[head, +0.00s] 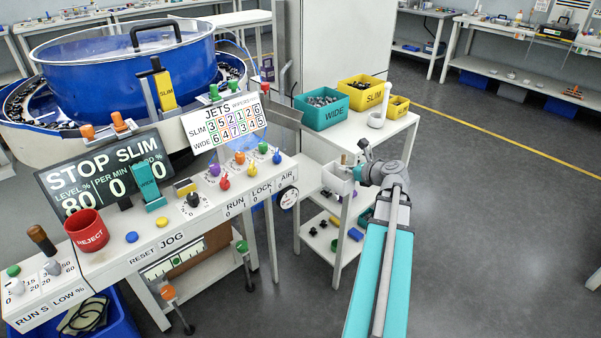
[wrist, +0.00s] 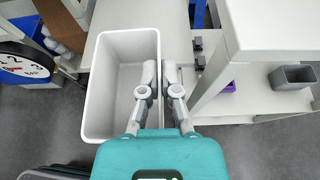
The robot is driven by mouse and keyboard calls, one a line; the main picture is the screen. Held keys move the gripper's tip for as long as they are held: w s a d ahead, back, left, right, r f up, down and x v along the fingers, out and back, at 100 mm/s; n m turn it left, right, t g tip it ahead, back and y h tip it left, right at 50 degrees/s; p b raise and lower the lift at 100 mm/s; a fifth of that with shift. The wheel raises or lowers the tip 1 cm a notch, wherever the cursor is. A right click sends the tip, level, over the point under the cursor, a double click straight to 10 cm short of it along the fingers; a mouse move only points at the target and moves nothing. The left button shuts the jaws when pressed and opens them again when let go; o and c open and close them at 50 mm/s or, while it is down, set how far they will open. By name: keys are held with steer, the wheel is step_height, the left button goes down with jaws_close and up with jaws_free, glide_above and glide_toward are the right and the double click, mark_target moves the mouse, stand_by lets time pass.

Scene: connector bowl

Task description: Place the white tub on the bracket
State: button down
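The white tub (wrist: 90,100) is an empty, open rectangular box in the wrist view. It also shows in the head view (head: 336,181), beside the white trolley. My gripper (wrist: 160,66) straddles the tub's right wall, one finger inside and one outside, closed on it. In the head view my gripper (head: 359,165) is at the tub's right end, partly hidden by my arm. Two small dark prongs (wrist: 197,52) stick out from the trolley edge right of the tub; they may be the bracket, but I cannot tell for sure. The tub is apart from them.
The trolley top (head: 398,128) carries a teal WIDE bin (head: 322,116), a yellow SLIM bin (head: 361,96) and a smaller yellow bin (head: 398,107). The control bench (head: 145,245) stands left of the tub. A grey box (wrist: 292,77) is at right in the wrist view. Floor at right is clear.

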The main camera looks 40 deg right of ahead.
steer(key=shift+w, duration=0.15)
steer(key=w, duration=0.6)
steer(key=w+a, duration=0.1)
steer(key=w, duration=1)
steer(key=shift+w+a, duration=0.3)
steer(key=shift+w, duration=0.05)
steer(key=shift+f+b, duration=1.8)
steer(key=shift+f, duration=0.15)
steer(key=c, duration=0.8)
jaws_free()
